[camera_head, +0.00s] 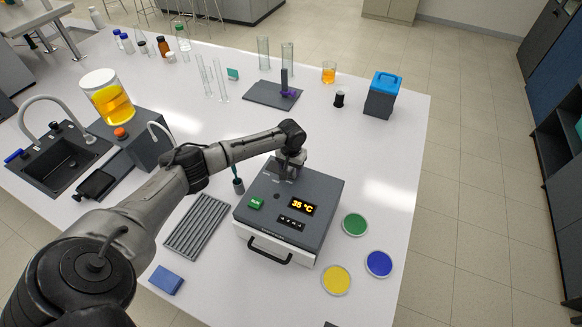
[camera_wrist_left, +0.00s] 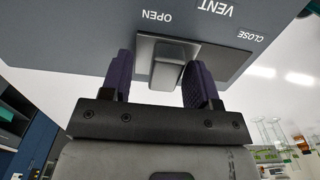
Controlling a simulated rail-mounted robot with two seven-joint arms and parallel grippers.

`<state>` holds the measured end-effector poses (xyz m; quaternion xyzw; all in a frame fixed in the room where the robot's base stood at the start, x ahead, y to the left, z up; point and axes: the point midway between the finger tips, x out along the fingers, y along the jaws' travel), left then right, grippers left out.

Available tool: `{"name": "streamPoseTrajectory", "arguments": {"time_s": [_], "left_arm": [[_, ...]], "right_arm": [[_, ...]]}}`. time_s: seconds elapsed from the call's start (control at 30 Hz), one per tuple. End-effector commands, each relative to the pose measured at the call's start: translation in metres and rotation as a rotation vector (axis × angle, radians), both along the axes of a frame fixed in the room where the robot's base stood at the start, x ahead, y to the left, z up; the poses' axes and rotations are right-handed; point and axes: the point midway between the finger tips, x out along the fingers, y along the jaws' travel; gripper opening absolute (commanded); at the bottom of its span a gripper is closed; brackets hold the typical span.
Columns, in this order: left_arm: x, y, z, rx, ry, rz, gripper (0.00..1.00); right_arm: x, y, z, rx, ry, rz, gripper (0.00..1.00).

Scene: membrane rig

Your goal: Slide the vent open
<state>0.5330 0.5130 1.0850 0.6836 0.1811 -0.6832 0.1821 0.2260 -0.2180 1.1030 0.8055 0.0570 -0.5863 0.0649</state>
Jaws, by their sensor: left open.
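The grey box-shaped device (camera_head: 325,200) has a dark top with a green RUN button, a display reading 35 °C and a drawer handle on its front. In the left wrist view its panel (camera_wrist_left: 90,25) carries the words OPEN, VENT and CLOSE. The grey vent slider knob (camera_wrist_left: 168,72) stands out from this panel, nearer the word OPEN than CLOSE. My left gripper (camera_head: 288,172) is at the device's back edge. In the wrist view its open fingers (camera_wrist_left: 160,82) stand on either side of the knob, with a gap showing; contact cannot be told. My right gripper is not in view.
Green (camera_head: 355,224), blue (camera_head: 379,263) and yellow (camera_head: 336,280) dishes lie right of the device. A grey ribbed rack (camera_head: 197,226) and a blue block (camera_head: 166,280) lie left. A dark cup (camera_head: 238,186) with a green-handled tool stands close by the device.

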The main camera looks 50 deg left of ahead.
Motion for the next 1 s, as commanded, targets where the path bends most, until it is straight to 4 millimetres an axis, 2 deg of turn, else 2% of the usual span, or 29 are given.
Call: {"name": "streamPoseTrajectory", "arguments": {"time_s": [0.17,0.27,0.7,1.0], "left_arm": [[0.000,0.001,0.005,0.001,0.000,0.000,0.55],[0.000,0.001,0.016,0.001,-0.002,0.000,0.55],[0.000,0.000,0.099,0.001,-0.003,-0.001,0.55],[0.000,0.000,0.132,0.001,0.000,0.000,0.55]], "right_arm": [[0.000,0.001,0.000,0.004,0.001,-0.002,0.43],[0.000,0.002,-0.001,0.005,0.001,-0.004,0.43],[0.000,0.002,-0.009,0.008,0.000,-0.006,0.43],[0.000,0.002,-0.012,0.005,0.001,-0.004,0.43]]}}
